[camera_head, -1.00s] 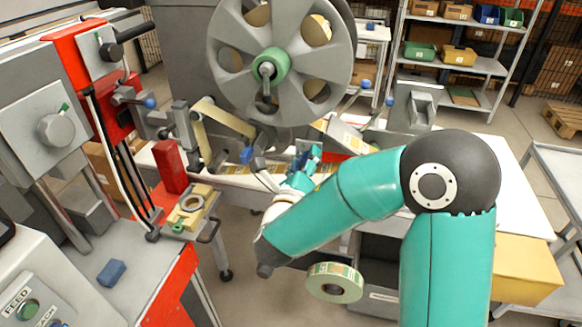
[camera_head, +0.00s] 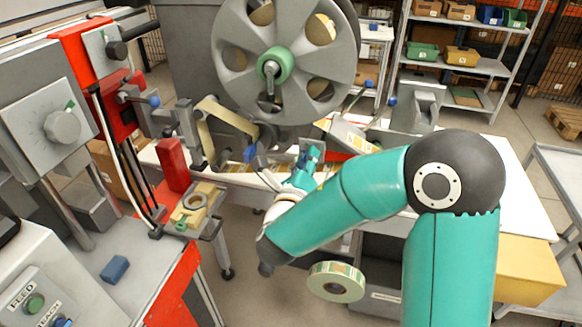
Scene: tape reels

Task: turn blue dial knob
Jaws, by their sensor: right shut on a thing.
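My right gripper (camera_head: 308,158) shows small at the end of the teal arm, partly hidden by its own wrist. Its teal fingers are at the labelling machine below the big reel. A small dark blue part, the blue dial knob (camera_head: 302,159), shows at the fingers, and they are shut on it. Most of the knob is hidden, so I cannot tell which way it points. My left gripper is not in view.
The large grey reel (camera_head: 284,62) with a green hub stands just above the gripper. A label roll (camera_head: 336,282) is below my forearm. The red and grey machine (camera_head: 75,50) fills the left side.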

